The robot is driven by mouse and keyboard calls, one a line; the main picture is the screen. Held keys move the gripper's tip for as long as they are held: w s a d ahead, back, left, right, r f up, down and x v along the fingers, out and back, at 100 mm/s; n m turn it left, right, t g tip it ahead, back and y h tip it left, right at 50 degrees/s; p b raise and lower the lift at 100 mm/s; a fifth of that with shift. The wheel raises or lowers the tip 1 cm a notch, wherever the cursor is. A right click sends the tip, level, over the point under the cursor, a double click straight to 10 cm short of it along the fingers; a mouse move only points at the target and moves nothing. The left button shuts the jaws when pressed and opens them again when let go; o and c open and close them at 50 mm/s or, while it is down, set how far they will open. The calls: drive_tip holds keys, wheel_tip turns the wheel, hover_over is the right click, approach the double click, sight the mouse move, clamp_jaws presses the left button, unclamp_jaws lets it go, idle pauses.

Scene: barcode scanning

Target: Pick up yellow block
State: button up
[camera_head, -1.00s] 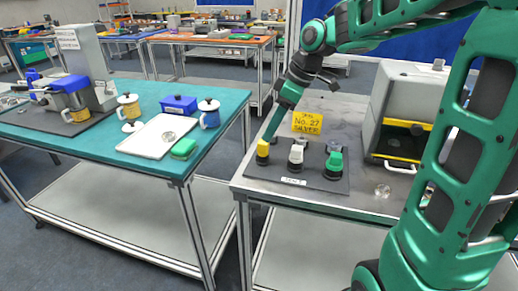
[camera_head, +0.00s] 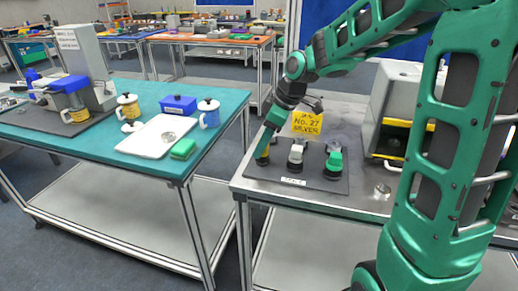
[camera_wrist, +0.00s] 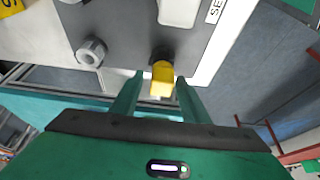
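The yellow block (camera_wrist: 162,80) sits on a dark round base on the dark mat (camera_wrist: 125,30) and shows in the wrist view. The two green fingers of my gripper (camera_wrist: 160,82) are apart, one on each side of the block, with visible gaps. In the head view my gripper (camera_head: 263,157) reaches down over the left end of the mat and hides the block almost fully.
A white block (camera_head: 296,152) and a green block (camera_head: 334,161) stand on the mat to the right. A yellow sign (camera_head: 307,123) is behind them. A grey machine (camera_head: 402,110) stands at the right. A teal table (camera_head: 100,150) is at the left.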

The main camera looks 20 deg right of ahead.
drive_tip(key=c, duration=0.8)
drive_tip(key=shift+c, duration=0.2)
drive_tip(key=shift+r, duration=0.15)
